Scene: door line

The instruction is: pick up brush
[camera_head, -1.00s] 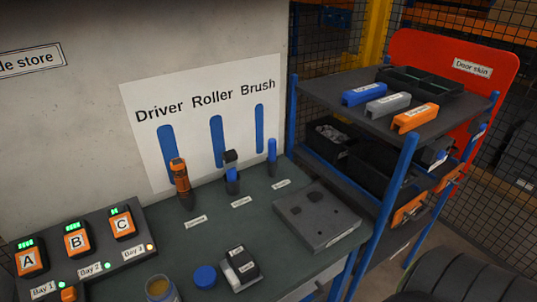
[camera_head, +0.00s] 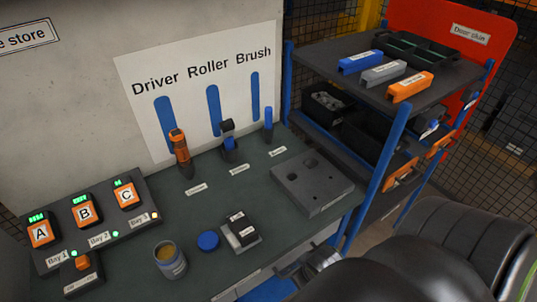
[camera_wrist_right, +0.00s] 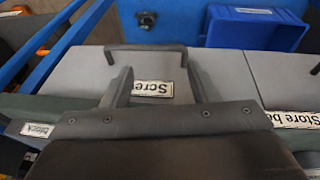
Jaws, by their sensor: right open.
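The brush (camera_head: 268,120) stands upright at the back of the green bench, below the word Brush on the white board. Its blue handle shows, and its lower end sits in a dark holder. My right gripper (camera_wrist_right: 162,85) is open and empty in the right wrist view, with its two fingers apart over grey drawer fronts. It is well away from the brush, which does not show in that view. My dark right arm fills the bottom right of the head view. My left gripper is not in view.
The roller (camera_head: 229,145) and the orange driver (camera_head: 180,147) stand left of the brush. A grey block with holes (camera_head: 312,183) lies in front of it. A shelf rack (camera_head: 385,140) stands close on the right. An open jar (camera_head: 170,260) stands near the front.

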